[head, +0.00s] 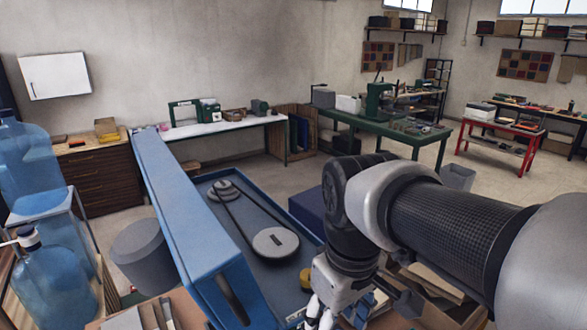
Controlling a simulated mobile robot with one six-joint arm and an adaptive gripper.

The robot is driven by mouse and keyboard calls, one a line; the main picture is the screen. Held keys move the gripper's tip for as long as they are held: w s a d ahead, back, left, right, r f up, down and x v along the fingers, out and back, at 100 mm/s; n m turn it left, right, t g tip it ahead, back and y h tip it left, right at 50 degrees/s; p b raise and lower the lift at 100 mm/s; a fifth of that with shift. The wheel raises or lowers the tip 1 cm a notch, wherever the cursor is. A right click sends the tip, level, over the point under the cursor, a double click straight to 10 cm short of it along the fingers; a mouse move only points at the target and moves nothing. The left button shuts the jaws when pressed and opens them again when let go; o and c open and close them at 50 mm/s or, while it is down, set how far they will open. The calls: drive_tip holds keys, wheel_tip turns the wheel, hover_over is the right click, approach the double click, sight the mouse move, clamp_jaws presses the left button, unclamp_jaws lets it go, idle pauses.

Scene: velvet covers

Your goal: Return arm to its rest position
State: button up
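My arm reaches in from the right edge of the head view, large and close. My gripper (322,316) hangs below the wrist at the bottom middle and points down. Its fingertips are cut off by the lower frame edge, so I cannot tell whether it is open or shut, or whether it holds anything. Close to it on the left is a blue machine housing (250,200) with a belt and two pulleys inside. Its long blue cover (180,205) stands raised along the left side.
An open cardboard box (440,290) lies below my forearm. Blue water bottles (55,285) stand at the left, beside a grey bin (142,250). A green workbench (395,132) and a red table (502,135) stand further back. Bare floor (490,180) shows between them.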

drive_tip(key=s+d+f+m+t+b, duration=0.1)
drive_tip(key=s+d+f+m+b, duration=0.1)
drive_tip(key=f+b, duration=0.4)
drive_tip(key=s+d+f+m+t+b, duration=0.1)
drive_tip(key=s+d+f+m+b, duration=0.1)
drive_tip(key=s+f+b, duration=0.3)
drive_tip(key=s+d+f+m+t+b, duration=0.1)
drive_tip(key=s+d+f+m+b, duration=0.1)
drive_tip(key=f+b, duration=0.6)
wheel_tip(320, 180, down, 4)
drive_tip(key=shift+s+d+f+m+t, duration=0.1)
drive_tip(key=shift+s+d+m+t, duration=0.25)
drive_tip(key=shift+s+d, duration=0.6)
drive_tip(key=shift+s+a, duration=0.2)
drive_tip(key=shift+a, duration=0.05)
